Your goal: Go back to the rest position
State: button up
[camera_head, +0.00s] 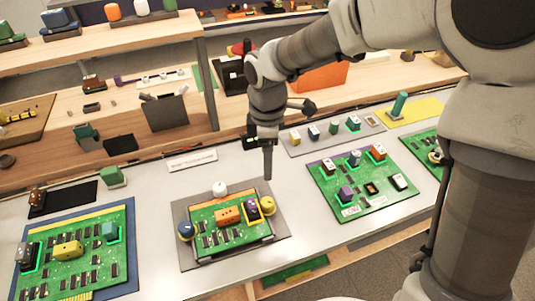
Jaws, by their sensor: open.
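My gripper (267,172) hangs pointing down over the worktable (152,190), just above the back right of a green circuit board (228,248) on a grey base. It is seen nearly edge-on, so the gap between its fingers is hard to see; nothing shows held in it. It looks apart from the board. My arm comes in from the upper right and bends down to the gripper. On that board are an orange block (228,215), a purple piece (251,209) and a yellow round piece (268,205). A blue knob (186,231) and a white knob (219,189) stand at its edges.
A second green board (75,255) lies at left, another (362,205) at right with several pieces. A grey strip (335,138) with upright parts and a yellow mat (418,110) lie behind. Wooden shelves (100,50) with bins stand at the back.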

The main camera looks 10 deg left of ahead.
jog(key=shift+r, duration=0.2)
dwell(0.4)
jog(key=s+d+r+m+t, duration=0.2)
jog(key=s+d+r+m, duration=0.2)
jog(key=d+m, duration=0.3)
jog(key=s+d+r+m+t, duration=0.1)
jog(key=s+d+r+m, duration=0.4)
jog(key=d, duration=0.3)
jog(key=s+d+r+m+t, duration=0.2)
jog(key=s+d+r+m, duration=0.2)
jog(key=d+m, duration=0.4)
jog(key=shift+s+d+r+m+t, duration=0.25)
jog(key=shift+s+r+m+t, duration=0.1)
jog(key=shift+r, duration=0.25)
